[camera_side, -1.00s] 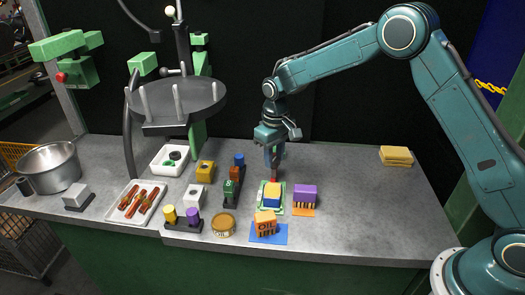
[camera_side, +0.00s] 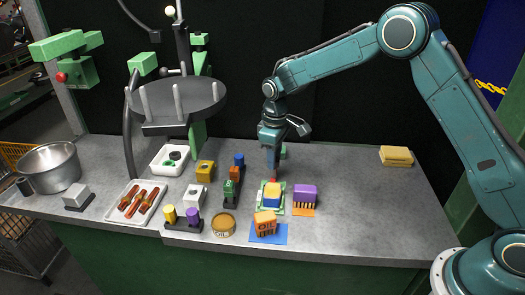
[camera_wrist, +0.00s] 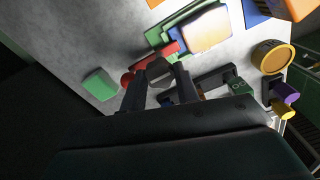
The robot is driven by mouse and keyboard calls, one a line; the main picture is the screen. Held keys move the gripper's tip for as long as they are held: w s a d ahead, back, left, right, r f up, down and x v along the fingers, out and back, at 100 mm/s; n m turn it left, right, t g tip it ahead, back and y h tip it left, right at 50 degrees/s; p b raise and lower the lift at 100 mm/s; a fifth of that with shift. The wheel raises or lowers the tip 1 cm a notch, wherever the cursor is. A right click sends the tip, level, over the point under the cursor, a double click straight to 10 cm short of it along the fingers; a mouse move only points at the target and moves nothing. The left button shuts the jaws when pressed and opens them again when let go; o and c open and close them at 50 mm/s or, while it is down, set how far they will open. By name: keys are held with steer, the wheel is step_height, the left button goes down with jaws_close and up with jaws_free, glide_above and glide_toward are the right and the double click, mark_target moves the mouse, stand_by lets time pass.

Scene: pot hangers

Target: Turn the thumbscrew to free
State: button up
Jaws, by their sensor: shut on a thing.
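A bit of red shows just below the fingertips. In the wrist view my gripper (camera_wrist: 160,82) has its two dark fingers on either side of a grey knob (camera_wrist: 159,70), which looks like the thumbscrew, and is shut on it. A red bar (camera_wrist: 171,49) lies between the knob and the fixture's bright block (camera_wrist: 207,31). The thumbscrew's lower part and thread are hidden.
A purple block (camera_side: 305,192) stands close to the right, and an orange block (camera_side: 265,222) on a blue mat stands in front. Green, brown and blue blocks in a dark rack (camera_side: 232,188) stand to the left. The table's right side is mostly clear.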

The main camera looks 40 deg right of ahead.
steer(key=o, duration=1)
steer(key=shift+r, duration=0.15)
step_height(320, 180, up, 14)
steer(key=shift+f, duration=0.2)
steer(key=shift+r, duration=0.1)
